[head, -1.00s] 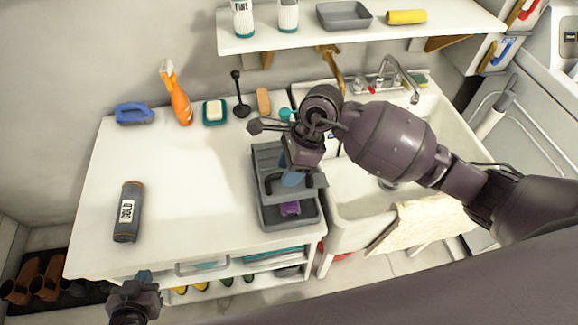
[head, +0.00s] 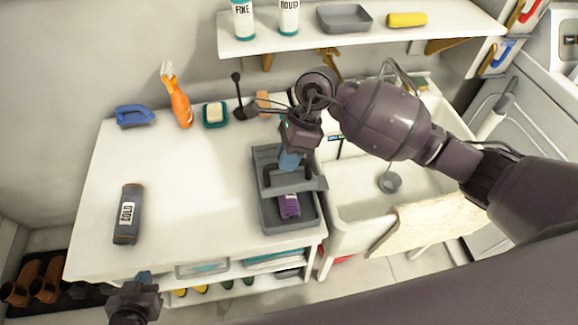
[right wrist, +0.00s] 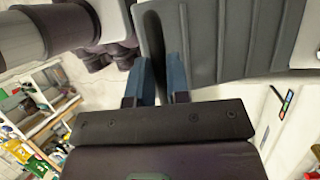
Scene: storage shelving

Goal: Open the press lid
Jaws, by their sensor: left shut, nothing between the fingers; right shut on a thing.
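The grey press (head: 262,208) stands on the white counter beside the sink, with a purple cloth (head: 289,206) in its open front part. Its dark grey lid (head: 310,184) is partly raised over the tray and tilts back. My right gripper (head: 290,162) has its blue fingers shut on the lid's dark handle (head: 272,176). In the right wrist view the lid's ribbed grey surface (right wrist: 230,40) fills the space beyond the fingers (right wrist: 160,80). My left gripper (head: 144,277) is shut and empty, low at the counter's front edge, away from the press.
A shelf (head: 370,38) hangs above. The sink (head: 350,190) is at right. The counter's middle is clear.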

